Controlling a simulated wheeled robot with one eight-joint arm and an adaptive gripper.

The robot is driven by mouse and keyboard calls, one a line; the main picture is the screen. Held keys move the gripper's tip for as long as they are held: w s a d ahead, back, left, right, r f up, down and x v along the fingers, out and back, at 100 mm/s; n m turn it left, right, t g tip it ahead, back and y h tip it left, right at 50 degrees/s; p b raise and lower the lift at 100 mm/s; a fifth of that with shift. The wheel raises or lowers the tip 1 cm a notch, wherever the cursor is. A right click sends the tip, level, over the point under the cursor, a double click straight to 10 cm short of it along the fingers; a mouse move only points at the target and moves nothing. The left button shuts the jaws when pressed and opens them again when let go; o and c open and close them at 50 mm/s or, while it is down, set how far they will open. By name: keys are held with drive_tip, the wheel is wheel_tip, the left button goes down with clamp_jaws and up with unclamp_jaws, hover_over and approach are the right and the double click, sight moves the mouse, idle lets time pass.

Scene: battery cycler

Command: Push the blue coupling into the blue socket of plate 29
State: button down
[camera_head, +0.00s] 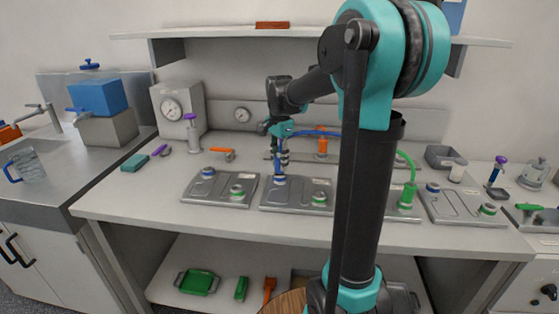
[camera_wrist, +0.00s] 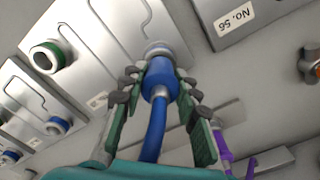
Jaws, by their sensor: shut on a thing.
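My gripper (camera_head: 281,158) is shut on the blue coupling (camera_wrist: 160,82), seen between its two fingers in the wrist view. A blue hose (camera_wrist: 154,135) runs back from the coupling; it also arches to the right in the head view (camera_head: 316,132). The coupling's front end is at a pale-ringed socket (camera_wrist: 158,48) on a metal plate (camera_wrist: 105,40). I cannot tell whether it is fully seated. In the head view this is the middle plate (camera_head: 299,207), with a green-ringed socket (camera_head: 319,198) on its right. Its number is not readable.
A similar plate (camera_head: 210,194) stands to the left and another (camera_head: 462,204) to the right. A green coupling (camera_head: 407,195) with a green hose stands upright right of my arm. The bench front (camera_head: 190,222) is clear.

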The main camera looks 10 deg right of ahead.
drive_tip(key=shift+f, duration=0.5)
idle(0.4)
drive_tip(key=c, duration=0.6)
unclamp_jaws()
drive_tip(key=shift+c, duration=0.2)
drive_tip(key=shift+r, duration=0.1)
